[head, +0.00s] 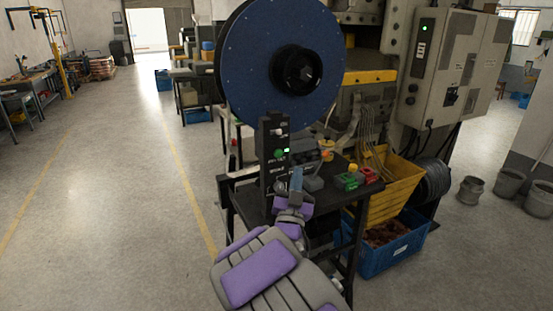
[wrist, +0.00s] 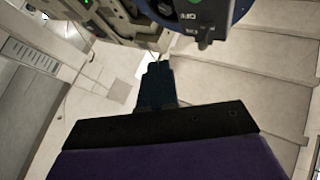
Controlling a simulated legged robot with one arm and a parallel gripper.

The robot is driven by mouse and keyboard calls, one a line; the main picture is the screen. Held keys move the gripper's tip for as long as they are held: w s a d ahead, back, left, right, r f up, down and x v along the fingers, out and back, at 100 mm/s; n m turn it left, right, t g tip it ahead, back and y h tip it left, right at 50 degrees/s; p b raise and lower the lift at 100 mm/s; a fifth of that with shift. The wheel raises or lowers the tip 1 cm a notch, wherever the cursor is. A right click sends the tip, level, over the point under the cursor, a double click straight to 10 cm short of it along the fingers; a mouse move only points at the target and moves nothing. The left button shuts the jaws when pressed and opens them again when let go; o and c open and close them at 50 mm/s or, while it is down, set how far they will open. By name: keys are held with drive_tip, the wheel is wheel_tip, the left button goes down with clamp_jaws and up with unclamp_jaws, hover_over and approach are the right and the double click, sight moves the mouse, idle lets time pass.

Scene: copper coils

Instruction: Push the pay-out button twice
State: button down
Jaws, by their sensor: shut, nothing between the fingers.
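A dark upright control box (head: 272,185) stands in front of a large blue reel (head: 255,60). A round green button (head: 279,153) sits on its face, with a small lit green lamp beside it and blurred lettering below. A switch marked ON is higher up. My gripper (head: 297,174) is shut and empty, its fingers pointing up just right of and below the green button, apart from it in the picture. In the wrist view, the shut fingers (wrist: 157,72) point up the picture, and part of the box (wrist: 205,18) shows at the top edge.
A black table (head: 335,195) carries small red and green parts (head: 350,180) right of my gripper. A yellow bin (head: 395,190) and a blue crate (head: 400,248) of copper pieces stand to the right, below a grey machine cabinet (head: 455,65). The floor at left is open.

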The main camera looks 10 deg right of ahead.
sight(278, 153)
drive_tip(key=w+p, duration=0.1)
drive_tip(key=w, duration=0.1)
drive_tip(key=w+a+p, duration=0.1)
drive_tip(key=w, duration=0.2)
drive_tip(key=w+a+p, duration=0.1)
drive_tip(key=w, duration=0.2)
drive_tip(key=shift+w+a+p, duration=0.2)
drive_tip(key=shift+p, duration=0.1)
idle(0.3)
drive_tip(key=shift+w, duration=0.1)
idle(1.8)
drive_tip(key=shift+w+r, duration=0.1)
drive_tip(key=shift+w, duration=0.15)
